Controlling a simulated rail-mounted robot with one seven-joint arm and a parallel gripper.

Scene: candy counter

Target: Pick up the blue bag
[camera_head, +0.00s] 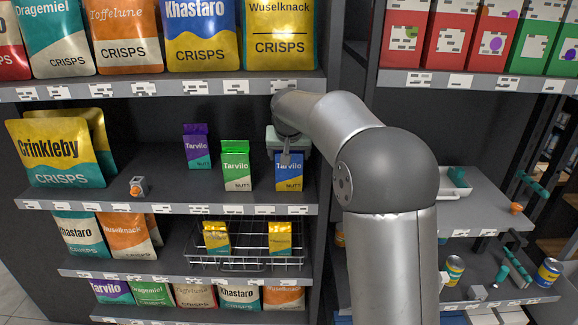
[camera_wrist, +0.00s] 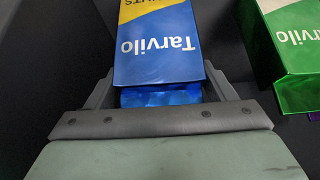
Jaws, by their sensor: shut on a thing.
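The blue bag (camera_head: 289,172) is labelled Tarvilo and has a yellow lower part. It stands on the middle shelf at the right in the head view. In the wrist view the blue bag (camera_wrist: 160,50) sits between the two fingers of my gripper (camera_wrist: 160,90), one finger along each side. The gripper is shut on it. Whether the bag is lifted off the shelf is hard to tell.
A green Tarvilo bag (camera_head: 235,165) stands just left of the blue bag, and it also shows in the wrist view (camera_wrist: 293,40). A purple bag (camera_head: 196,146) stands farther left. The upper shelf edge (camera_head: 160,87) runs above. A wire basket (camera_head: 245,256) sits on the shelf below.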

